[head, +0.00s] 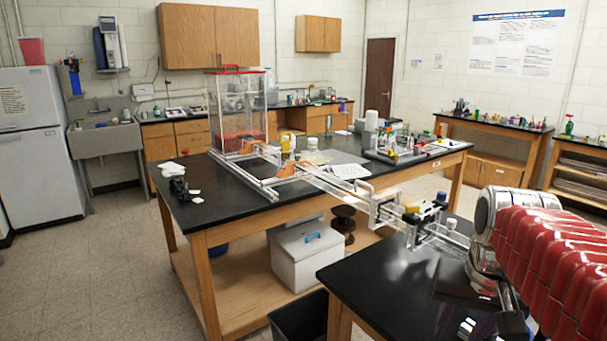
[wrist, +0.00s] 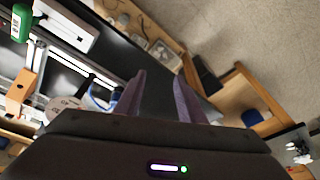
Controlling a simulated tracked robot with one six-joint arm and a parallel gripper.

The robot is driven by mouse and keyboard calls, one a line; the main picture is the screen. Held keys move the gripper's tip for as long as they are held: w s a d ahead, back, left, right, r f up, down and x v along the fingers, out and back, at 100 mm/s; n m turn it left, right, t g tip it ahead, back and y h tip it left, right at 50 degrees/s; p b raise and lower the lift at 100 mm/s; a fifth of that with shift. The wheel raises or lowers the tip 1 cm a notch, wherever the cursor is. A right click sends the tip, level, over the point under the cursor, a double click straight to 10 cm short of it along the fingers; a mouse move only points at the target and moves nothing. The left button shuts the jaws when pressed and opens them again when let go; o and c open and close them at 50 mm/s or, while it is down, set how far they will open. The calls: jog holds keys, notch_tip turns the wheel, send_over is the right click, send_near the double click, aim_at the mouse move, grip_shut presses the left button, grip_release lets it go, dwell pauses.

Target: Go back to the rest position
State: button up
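My gripper (wrist: 160,100) shows in the wrist view with its two dark fingers apart and nothing held between them. The view past the fingers is tilted, with black table top, wooden edges and grey floor. My arm with its red cover fills the right side of the head view; the gripper cannot be made out there. The aluminium extrusion frame (head: 325,182) runs across the black tables in the head view. Part of the frame (wrist: 75,68) shows at the left of the wrist view, beside an orange bracket (wrist: 18,92).
The large black-topped table (head: 225,198) carries a clear box with a red lid (head: 237,105). A nearer black table (head: 375,262) lies below my arm. A white cooler (head: 305,258) sits on the lower shelf. A green bottle (wrist: 20,22) is at the wrist view's upper left. Floor at left is free.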

jog(key=s+a+f+n+t, duration=0.1)
jog(key=s+a+f+n, duration=0.1)
jog(key=a, duration=0.4)
jog(key=s+a+f+n+t, duration=0.2)
jog(key=s+a+f+n, duration=0.1)
jog(key=a, duration=0.4)
jog(key=shift+s+a+f+y, duration=0.2)
jog(key=shift+s+y, duration=0.2)
jog(key=shift+s, duration=0.2)
